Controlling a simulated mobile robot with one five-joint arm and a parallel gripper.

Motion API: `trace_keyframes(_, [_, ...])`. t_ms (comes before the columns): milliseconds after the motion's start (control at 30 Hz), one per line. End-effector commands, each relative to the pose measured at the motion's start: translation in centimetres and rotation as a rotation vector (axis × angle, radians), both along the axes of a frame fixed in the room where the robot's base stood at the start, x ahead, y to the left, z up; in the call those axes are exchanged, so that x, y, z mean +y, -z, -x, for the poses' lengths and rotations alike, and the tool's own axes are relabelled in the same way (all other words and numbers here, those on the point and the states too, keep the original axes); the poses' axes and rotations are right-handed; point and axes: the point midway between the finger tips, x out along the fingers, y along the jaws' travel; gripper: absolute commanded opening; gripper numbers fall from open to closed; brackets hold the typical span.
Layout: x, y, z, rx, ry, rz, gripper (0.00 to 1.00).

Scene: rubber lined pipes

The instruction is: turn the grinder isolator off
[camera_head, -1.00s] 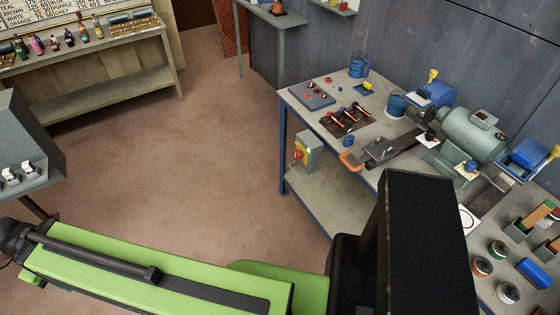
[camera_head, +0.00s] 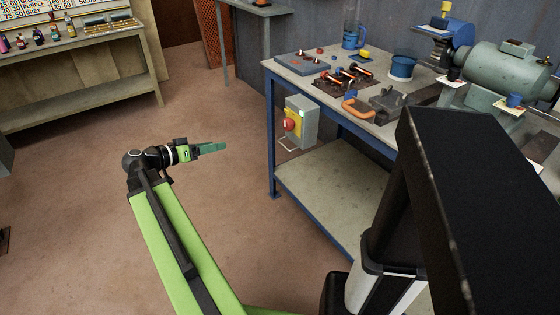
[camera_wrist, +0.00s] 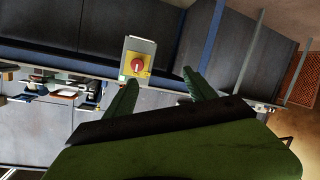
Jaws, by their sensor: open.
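The grinder isolator (camera_head: 301,122) is a grey box with a yellow plate and a red rotary knob (camera_head: 289,124). It is mounted at the side of the blue-legged bench, just below the top. In the wrist view the isolator (camera_wrist: 138,45) shows sideways with its red knob (camera_wrist: 137,65) ahead of the fingers. My gripper (camera_head: 222,146) is to the left of the isolator, a little lower in the picture, apart from it and pointing towards it. In the wrist view my gripper (camera_wrist: 160,84) has two green fingers spread apart with nothing between them.
The bench (camera_head: 330,185) has a lower shelf and a blue front leg. On top are a bench grinder (camera_head: 500,75), a blue mug (camera_head: 353,35) and an orange-handled clamp (camera_head: 357,108). A wire loop (camera_head: 288,145) hangs below the isolator. The floor left of the bench is clear.

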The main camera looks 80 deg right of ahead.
Motion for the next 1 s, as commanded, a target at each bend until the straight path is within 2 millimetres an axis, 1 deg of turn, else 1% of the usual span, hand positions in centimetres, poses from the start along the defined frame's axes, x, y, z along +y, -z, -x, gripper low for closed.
trace_keyframes(33, [-1.5, 2.5, 2.5, 0.005, 0.054, 0.081, 0.64])
trace_keyframes(100, [-2.9, 2.3, 5.2, 0.014, 0.107, 0.186, 0.64])
trace_keyframes(200, [-4.0, 1.7, 7.6, 0.024, 0.150, 0.288, 0.64])
trace_keyframes(300, [-4.3, 1.0, 8.6, 0.030, 0.167, 0.332, 0.64])
trace_keyframes(400, [-4.4, 0.6, 8.8, 0.032, 0.169, 0.342, 0.64])
trace_keyframes(467, [-4.5, 0.5, 8.9, 0.031, 0.169, 0.341, 0.64])
trace_keyframes(567, [-5.2, 0.5, 9.7, 0.032, 0.170, 0.340, 0.64])
trace_keyframes(667, [-6.6, 0.6, 11.3, 0.032, 0.172, 0.339, 0.64])
trace_keyframes(1000, [-12.5, 0.6, 17.6, 0.032, 0.172, 0.337, 0.64])
